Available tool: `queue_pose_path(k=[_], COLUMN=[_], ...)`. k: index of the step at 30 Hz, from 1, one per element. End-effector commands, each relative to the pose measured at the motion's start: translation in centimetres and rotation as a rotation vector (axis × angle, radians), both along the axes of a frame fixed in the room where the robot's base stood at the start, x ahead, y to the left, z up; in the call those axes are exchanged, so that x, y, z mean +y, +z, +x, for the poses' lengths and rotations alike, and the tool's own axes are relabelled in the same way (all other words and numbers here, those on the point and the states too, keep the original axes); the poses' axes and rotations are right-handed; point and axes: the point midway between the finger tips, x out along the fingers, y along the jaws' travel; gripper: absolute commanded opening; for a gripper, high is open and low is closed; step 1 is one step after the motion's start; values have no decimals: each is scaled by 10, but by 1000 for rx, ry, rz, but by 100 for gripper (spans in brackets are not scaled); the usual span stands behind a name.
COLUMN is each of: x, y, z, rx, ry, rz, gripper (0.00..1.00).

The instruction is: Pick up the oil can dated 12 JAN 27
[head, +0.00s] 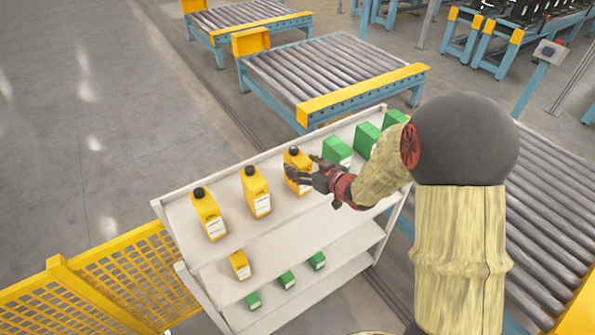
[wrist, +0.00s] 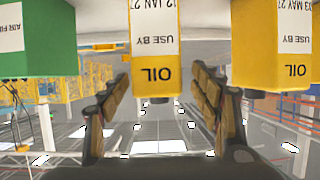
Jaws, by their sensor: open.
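Three yellow oil cans with black caps stand on the cart's top shelf. The wrist view is upside down. Its middle can (wrist: 153,62) reads OIL, USE BY 12 JAN 27, with the date at the picture's top edge; in the head view it is the rightmost yellow can (head: 295,159). My gripper (wrist: 161,84) is open, with one finger on each side of that can's image; contact cannot be told. In the head view my gripper (head: 291,178) is in front of this can and hides part of it. The neighbouring yellow can (wrist: 268,50) reads 03 MAY; it is the middle one (head: 256,192).
Another yellow can (head: 208,215) stands at the shelf's left. Green boxes (head: 337,151) stand close by on the right; one shows in the wrist view (wrist: 40,50). The white cart (head: 262,228) has lower shelves with smaller items. Yellow mesh fencing (head: 115,280) is front left.

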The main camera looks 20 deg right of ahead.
Motion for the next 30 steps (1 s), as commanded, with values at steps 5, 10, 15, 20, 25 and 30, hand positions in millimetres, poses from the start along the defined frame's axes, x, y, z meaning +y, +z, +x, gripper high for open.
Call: queue_pose_path(k=[5,10,15,20,25,30], x=[5,8,8,8,8,8], y=[-7,-11,-12,-12,-12,-12], z=[21,29,30,30,29,30], rx=[1,0,0,0,0,0], ry=[2,0,-1,-1,-1,-1], rz=[0,0,0,0,-1,-1], gripper=[64,64,64,57,48,38])
